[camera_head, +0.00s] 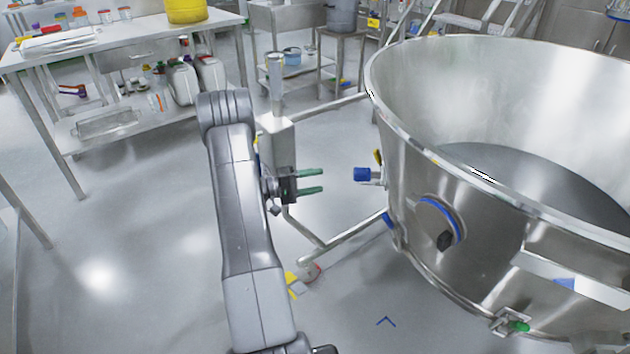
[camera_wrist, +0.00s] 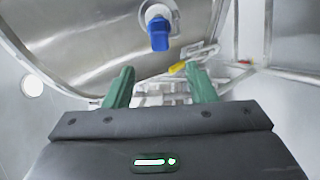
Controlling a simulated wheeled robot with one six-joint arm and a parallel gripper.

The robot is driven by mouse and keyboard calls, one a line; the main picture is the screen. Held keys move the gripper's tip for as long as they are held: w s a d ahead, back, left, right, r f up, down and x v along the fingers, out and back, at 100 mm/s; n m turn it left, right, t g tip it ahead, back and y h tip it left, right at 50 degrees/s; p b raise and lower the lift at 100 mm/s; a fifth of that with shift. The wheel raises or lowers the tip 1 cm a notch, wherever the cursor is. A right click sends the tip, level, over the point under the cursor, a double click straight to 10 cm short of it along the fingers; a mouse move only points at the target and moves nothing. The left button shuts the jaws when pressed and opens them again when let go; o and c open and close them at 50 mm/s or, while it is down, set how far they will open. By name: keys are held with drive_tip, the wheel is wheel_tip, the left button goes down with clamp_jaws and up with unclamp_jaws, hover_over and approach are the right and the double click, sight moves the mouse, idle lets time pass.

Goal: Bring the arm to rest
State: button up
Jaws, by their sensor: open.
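My gripper (camera_head: 322,181) has green fingers that stand apart with nothing between them. In the head view my arm reaches up from the bottom edge and the gripper points right, toward a large steel bowl (camera_head: 415,190). A blue-capped fitting (camera_head: 362,174) on the bowl's side is a short gap to the right of the fingertips. In the wrist view the gripper's fingers (camera_wrist: 162,88) are spread, and the blue-capped fitting (camera_wrist: 159,36) shows beyond and above them, apart from both.
The bowl fills the right side on a tubular steel frame (camera_head: 345,234). A steel table (camera_head: 130,52) with bottles and a yellow bucket (camera_head: 186,11) stands at the upper left. A small stand (camera_head: 342,45) is behind. The floor left of my arm is clear.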

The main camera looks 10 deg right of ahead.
sight(365, 175)
drive_tip(key=shift+d, duration=0.1)
drive_tip(key=d, duration=1.5)
drive_tip(key=shift+s+r, duration=0.2)
drive_tip(key=shift+s+d+f+p, duration=0.15)
drive_tip(key=shift+d+p, duration=0.15)
drive_tip(key=shift+d, duration=0.15)
